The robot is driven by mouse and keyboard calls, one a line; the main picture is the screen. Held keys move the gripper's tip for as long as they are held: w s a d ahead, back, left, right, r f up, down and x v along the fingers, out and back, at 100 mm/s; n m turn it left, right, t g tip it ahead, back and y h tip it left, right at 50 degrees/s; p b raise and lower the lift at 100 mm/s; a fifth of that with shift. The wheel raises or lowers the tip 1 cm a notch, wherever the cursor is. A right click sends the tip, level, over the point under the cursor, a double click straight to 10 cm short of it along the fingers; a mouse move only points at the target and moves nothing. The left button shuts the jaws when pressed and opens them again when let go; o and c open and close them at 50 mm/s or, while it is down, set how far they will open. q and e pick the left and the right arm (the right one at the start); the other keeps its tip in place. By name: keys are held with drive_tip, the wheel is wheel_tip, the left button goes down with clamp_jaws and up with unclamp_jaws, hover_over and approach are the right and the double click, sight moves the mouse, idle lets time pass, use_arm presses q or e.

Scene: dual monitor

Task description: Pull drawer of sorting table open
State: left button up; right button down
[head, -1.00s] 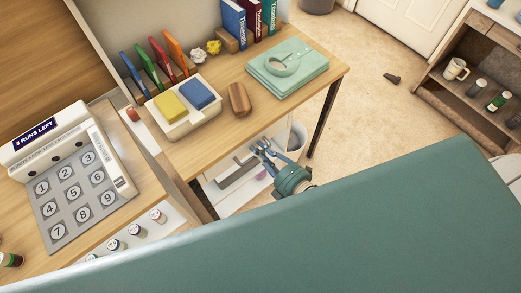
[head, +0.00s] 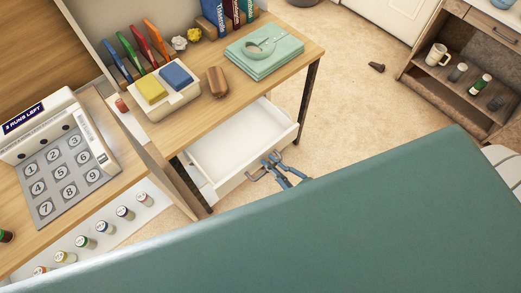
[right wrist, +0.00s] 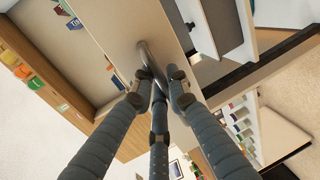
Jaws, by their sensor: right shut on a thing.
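The sorting table (head: 297,42) has a light wood top and dark legs. Its white drawer (head: 228,150) stands well out from under the top, and its inside looks empty. My right gripper (head: 272,162) is at the drawer's front, low and to the right. In the right wrist view its blue-grey fingers (right wrist: 158,88) are shut on the curved metal drawer handle (right wrist: 148,58). My left gripper is not in view.
On the table stand a tray with a yellow and a blue block (head: 176,88), a brown block (head: 217,82), green folders (head: 262,58) and books. A keypad box (head: 62,165) is at left. A shelf (head: 440,85) stands farther right.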

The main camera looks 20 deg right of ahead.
drive_tip(key=f+v, duration=0.2)
drive_tip(key=v, duration=0.7)
drive_tip(key=shift+s, duration=0.15)
drive_tip(key=c, duration=1.9)
unclamp_jaws()
drive_tip(key=shift+o, duration=0.8)
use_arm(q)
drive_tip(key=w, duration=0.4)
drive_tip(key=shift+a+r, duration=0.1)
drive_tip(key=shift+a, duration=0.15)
use_arm(e)
drive_tip(key=v, duration=1.2)
